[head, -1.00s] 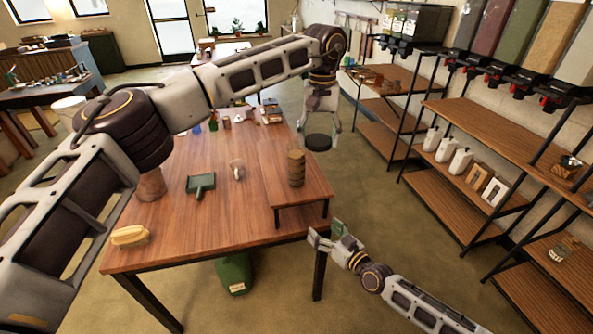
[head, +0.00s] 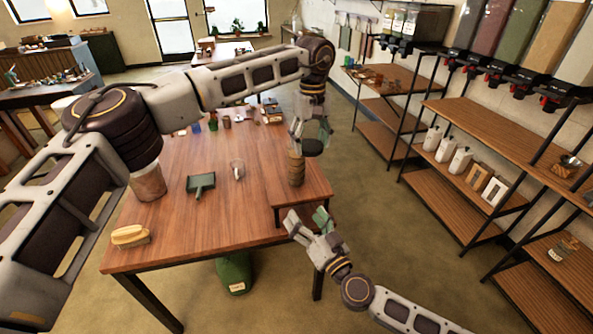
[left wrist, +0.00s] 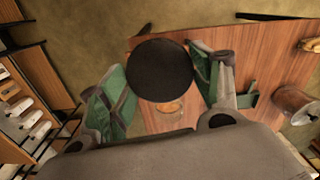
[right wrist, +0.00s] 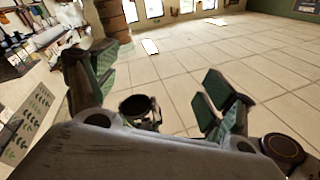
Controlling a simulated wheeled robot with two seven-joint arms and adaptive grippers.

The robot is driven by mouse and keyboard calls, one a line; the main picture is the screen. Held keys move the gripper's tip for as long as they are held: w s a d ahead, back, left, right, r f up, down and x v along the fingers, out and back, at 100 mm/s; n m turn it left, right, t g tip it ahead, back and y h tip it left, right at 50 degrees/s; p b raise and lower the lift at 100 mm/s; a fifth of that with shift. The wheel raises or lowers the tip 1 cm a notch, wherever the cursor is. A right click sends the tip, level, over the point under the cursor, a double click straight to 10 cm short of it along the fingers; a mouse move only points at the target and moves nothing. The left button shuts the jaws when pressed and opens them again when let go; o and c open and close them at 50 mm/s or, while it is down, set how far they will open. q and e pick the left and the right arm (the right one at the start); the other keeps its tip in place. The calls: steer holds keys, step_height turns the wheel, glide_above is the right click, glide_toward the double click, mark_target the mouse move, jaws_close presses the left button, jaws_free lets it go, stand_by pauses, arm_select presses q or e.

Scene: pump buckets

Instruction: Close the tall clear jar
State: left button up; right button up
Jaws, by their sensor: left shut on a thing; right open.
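The tall clear jar (head: 296,170), with brown stacked contents, stands upright on a low wooden riser at the table's right end. My left gripper (head: 311,132) is shut on a round dark lid (head: 312,147), held above and slightly to the right of the jar's top in the head view. In the left wrist view the lid (left wrist: 160,70) sits between the fingers and hides much of what is below. A round orange-brown shape shows just under its edge there. My right gripper (head: 308,222) is open and empty, in front of the riser, apart from the jar.
A green dustpan (head: 200,184), a small clear cup (head: 237,170), a brush (head: 130,236) and a brownish pot (head: 148,184) are to the left. Shelves (head: 480,135) with dispensers stand at the right.

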arm_select(q)
steer(key=shift+a+n, duration=0.15)
steer(key=shift+n, duration=0.35)
steer(key=shift+s+n, duration=0.15)
steer(key=shift+n, duration=0.45)
steer(key=shift+s+n, duration=0.2)
steer(key=shift+n, duration=0.7)
arm_select(e)
steer(key=d+h, duration=0.2)
steer(key=w+d+n+h, duration=0.1)
steer(key=h, duration=0.1)
steer(key=shift+d+f+t+h, duration=0.15)
steer(key=shift+d+t+h, duration=0.25)
arm_select(q)
steer(key=shift+n, duration=0.3)
arm_select(e)
steer(key=shift+w+d+n, duration=0.1)
steer(key=shift+w+n, duration=0.1)
steer(key=shift+n, duration=0.1)
